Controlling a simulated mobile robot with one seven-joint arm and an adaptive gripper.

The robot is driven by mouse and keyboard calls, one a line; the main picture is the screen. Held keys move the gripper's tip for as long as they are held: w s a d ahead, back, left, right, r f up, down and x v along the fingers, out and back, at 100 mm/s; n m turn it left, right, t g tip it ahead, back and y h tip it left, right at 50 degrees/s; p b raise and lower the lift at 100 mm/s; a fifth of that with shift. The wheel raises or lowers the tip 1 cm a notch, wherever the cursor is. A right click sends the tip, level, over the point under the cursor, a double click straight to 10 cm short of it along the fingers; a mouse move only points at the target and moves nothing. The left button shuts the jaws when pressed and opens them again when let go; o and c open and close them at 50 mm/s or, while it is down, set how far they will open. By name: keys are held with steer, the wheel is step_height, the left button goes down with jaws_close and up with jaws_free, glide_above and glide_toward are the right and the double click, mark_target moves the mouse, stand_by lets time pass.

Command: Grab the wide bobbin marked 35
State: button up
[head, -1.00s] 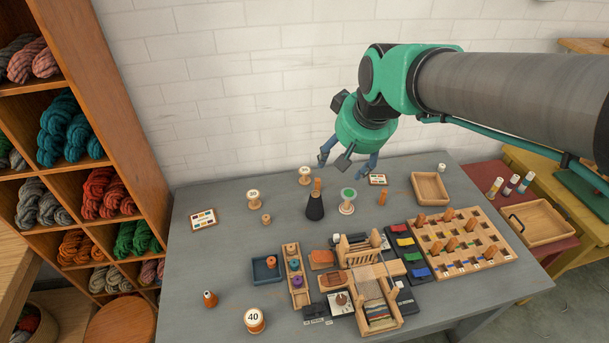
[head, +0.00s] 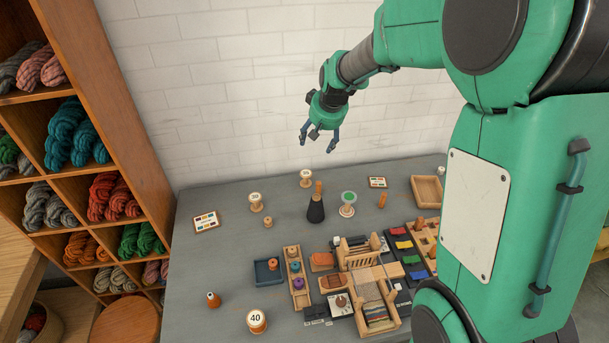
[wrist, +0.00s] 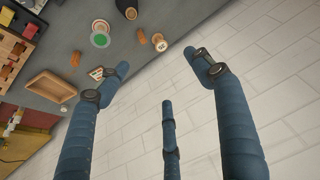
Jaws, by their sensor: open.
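Several wide bobbins with pale round tops stand on the grey table. One (head: 306,178) is at the back near the wall, and one (head: 256,202) is further left; their numbers are too small to read surely. A third bobbin, marked 40 (head: 256,321), stands at the front left. A bobbin with a green top (head: 348,203) is right of the dark cone. My gripper (head: 318,140) is open and empty, raised above the back edge against the wall. In the wrist view, a numbered bobbin (wrist: 160,42) shows beyond my spread fingers (wrist: 157,65), apart from them.
A dark cone (head: 316,210) with a wooden tip stands close to the back bobbin. A small loom (head: 367,285) and a blue tray (head: 267,281) fill the middle front. A wooden tray (head: 427,201) is at the back right. The white wall is close behind.

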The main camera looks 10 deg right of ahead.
steer(key=w+f+p, duration=0.1)
steer(key=w+f, duration=0.8)
steer(key=p, duration=0.2)
glide_toward(306, 173)
steer(key=shift+v, duration=1.6)
steer(key=shift+w+a+g, duration=0.15)
steer(key=shift+g, duration=0.15)
steer(key=shift+x, duration=4.2)
steer(key=shift+w+f, duration=0.1)
steer(key=shift+f, duration=0.05)
steer(key=shift+x, duration=2.45)
steer(key=shift+w, duration=0.1)
steer(key=c, duration=1.2)
